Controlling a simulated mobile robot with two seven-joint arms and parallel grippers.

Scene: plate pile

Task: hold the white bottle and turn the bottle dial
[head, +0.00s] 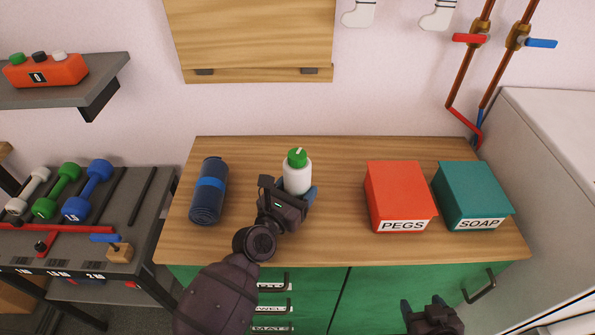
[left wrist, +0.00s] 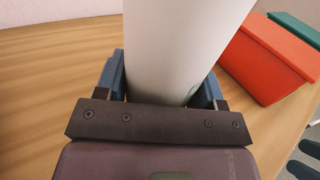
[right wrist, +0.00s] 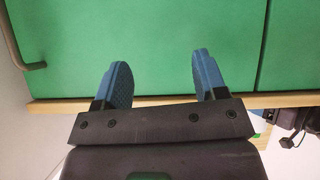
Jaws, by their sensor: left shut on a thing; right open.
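The white bottle (head: 297,179) stands upright on the wooden worktop in the head view. Its green dial (head: 297,157) is on top, with a small white mark on it. My left gripper (head: 299,194) is shut on the bottle's body. In the left wrist view the bottle (left wrist: 180,45) rises between the two blue fingers, and its top is out of that frame. My right gripper (right wrist: 160,82) is open and empty. It is low in front of the green cabinet; in the head view it shows at the bottom edge (head: 430,308), well away from the bottle.
A rolled blue mat (head: 208,195) lies left of the bottle. A red PEGS box (head: 398,192) and a teal SOAP box (head: 472,192) stand to the right. The worktop (head: 335,225) is clear between bottle and boxes. A dumbbell rack (head: 75,235) is at the left.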

